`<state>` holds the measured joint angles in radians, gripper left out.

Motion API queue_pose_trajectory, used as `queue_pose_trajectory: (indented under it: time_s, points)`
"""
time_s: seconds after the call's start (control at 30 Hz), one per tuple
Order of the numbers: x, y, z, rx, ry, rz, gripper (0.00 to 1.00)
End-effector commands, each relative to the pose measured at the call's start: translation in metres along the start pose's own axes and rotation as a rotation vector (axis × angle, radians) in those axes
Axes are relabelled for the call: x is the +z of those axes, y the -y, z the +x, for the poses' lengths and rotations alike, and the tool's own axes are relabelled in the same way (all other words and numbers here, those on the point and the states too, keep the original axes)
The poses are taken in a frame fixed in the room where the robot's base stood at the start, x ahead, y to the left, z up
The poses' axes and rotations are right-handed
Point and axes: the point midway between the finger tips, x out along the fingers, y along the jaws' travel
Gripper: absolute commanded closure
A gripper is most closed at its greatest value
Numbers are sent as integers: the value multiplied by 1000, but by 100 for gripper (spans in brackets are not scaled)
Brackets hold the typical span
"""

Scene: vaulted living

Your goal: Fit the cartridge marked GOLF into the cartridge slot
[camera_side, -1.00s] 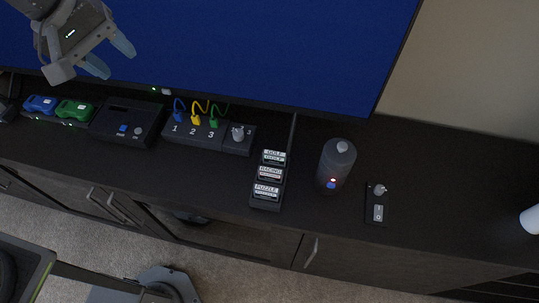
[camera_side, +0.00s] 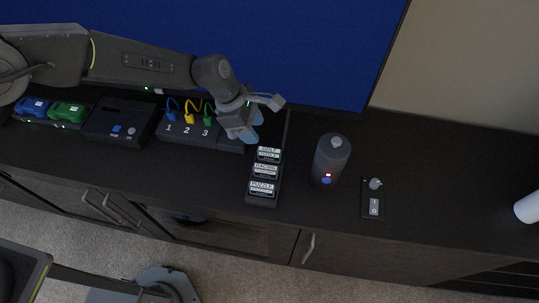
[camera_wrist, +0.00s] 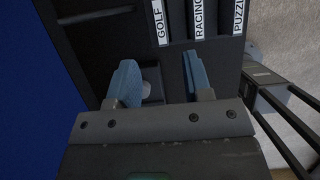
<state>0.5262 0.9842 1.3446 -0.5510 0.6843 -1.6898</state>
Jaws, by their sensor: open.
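The GOLF cartridge (camera_side: 269,153) stands at the back of a black rack, with its white label up. In the wrist view, the GOLF label (camera_wrist: 159,22) is at the top, ahead of the fingers. My gripper (camera_side: 253,129) is open and empty just behind the rack's GOLF end, over the right end of the numbered port box; it also shows in the wrist view (camera_wrist: 160,66). Its blue fingers are apart, with no cartridge between them. A black console (camera_side: 115,122) with two buttons has a dark recess on top; I cannot tell if this is the cartridge slot.
The RACING cartridge (camera_side: 265,170) and PUZZLE cartridge (camera_side: 262,188) share the rack. A grey bottle (camera_side: 331,160) and a switch plate (camera_side: 372,200) stand right. The port box (camera_side: 187,130) holds coloured plugs. The blue screen (camera_side: 330,60) rises behind.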

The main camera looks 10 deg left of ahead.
Motion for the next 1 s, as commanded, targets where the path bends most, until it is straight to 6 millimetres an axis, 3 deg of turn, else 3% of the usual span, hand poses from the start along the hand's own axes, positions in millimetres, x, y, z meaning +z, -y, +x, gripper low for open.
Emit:
queue_pose_trajectory:
  time_s: [0.2, 0.47, 0.7, 1.0]
  points:
    - [0, 0, 39, -2, 0, 1, 54]
    - [1, 1, 58, -2, -1, 2, 54]
    - [2, 2, 92, -1, -1, 2, 54]
    - [3, 1, 102, 0, 0, 2, 54]
